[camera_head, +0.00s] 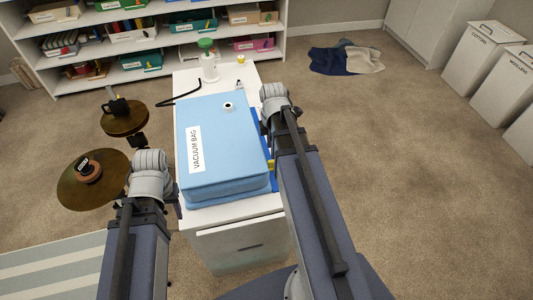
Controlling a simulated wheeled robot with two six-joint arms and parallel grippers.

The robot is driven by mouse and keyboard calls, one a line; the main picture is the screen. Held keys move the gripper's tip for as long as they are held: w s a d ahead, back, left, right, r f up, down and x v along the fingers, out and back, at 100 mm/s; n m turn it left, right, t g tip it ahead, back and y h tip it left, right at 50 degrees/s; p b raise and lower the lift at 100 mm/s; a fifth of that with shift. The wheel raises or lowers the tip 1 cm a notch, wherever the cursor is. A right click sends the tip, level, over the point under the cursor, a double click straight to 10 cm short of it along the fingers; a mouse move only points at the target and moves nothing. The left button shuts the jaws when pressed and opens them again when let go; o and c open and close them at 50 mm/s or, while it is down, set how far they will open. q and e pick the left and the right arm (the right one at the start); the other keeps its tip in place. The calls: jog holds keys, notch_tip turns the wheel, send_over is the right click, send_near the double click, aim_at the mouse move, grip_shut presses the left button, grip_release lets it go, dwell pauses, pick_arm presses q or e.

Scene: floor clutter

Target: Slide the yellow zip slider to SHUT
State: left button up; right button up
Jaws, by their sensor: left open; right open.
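The light blue vacuum bag (228,145), with a white "VACUUM BAG" label, lies on a white cabinet top. A darker blue strip (256,122) runs along its right side. A small yellow piece, apparently the zip slider (271,164), shows at the strip's near part, beside my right arm, which partly hides it. No SHUT marking is readable. My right gripper (264,118) is open, over the bag's right edge, farther back than the yellow piece; its fingertips are mostly hidden. My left gripper (177,203) is open, just left of the bag's near left corner.
A pump-like bottle with a green top (208,62), a black hose (180,93) and a small yellow cup (241,59) are at the cabinet's far end. Round stools (75,190) stand left. Shelves stand behind, white bins (480,55) at right. The carpet at right is mostly clear.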

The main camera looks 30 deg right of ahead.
aim_at(271, 160)
jog(key=shift+f, duration=0.1)
notch_tip(271, 160, down, 8)
jog(key=b, duration=0.8)
jog(key=shift+r, duration=0.2)
grip_shut()
dwell(1.1)
